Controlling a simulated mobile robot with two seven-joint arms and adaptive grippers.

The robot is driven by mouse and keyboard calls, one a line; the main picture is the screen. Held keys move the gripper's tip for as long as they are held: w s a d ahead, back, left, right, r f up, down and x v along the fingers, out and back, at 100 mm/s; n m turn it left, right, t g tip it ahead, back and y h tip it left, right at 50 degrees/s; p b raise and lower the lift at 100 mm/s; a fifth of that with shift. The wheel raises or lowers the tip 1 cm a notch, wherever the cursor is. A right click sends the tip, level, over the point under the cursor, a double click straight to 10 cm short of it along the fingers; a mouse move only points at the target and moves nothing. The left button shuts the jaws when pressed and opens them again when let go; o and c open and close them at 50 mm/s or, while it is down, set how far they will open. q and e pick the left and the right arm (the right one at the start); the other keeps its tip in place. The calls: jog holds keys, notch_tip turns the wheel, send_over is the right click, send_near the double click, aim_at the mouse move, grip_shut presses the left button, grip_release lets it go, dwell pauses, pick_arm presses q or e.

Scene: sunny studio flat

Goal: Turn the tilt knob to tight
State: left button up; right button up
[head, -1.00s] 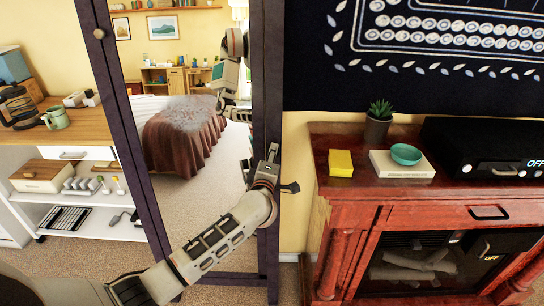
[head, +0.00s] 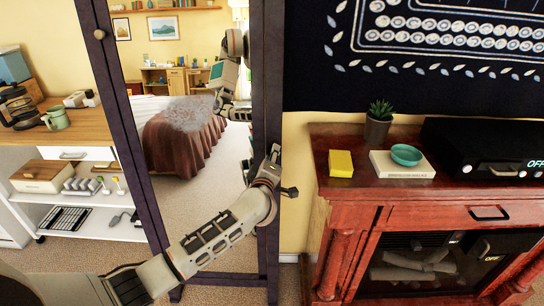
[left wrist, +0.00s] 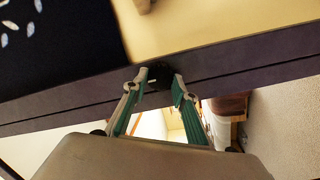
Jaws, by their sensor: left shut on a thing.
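A tall mirror (head: 185,215) in a dark purple-brown frame stands in front of me. My left gripper (head: 273,160) is at the mirror's right post (head: 265,70). In the left wrist view, the dark tilt knob (left wrist: 157,77) sits on the frame between the tips of my left gripper (left wrist: 153,86), which is shut on it. The gripper hides the knob in the head view, and I cannot read any tight mark. A round brown knob (head: 99,34) is on the left post. My right gripper is not directly in view.
A red-brown cabinet (head: 340,219) stands right of the mirror, bearing a yellow block (head: 341,163), a potted plant (head: 378,126), a teal bowl (head: 406,154) and a black device (head: 470,148). A white shelf unit (head: 85,232) stands left. The mirror reflects my arm and a bed.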

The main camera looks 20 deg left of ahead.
pick_arm(q)
jog(key=o, duration=1.1)
jog(key=s, duration=0.4)
jog(key=s+d, duration=0.1)
jog(key=s, duration=0.3)
jog(key=s+r, duration=0.1)
jog(key=s, duration=0.2)
jog(key=shift+s+d+r, duration=0.1)
jog(key=shift+s+d, duration=0.3)
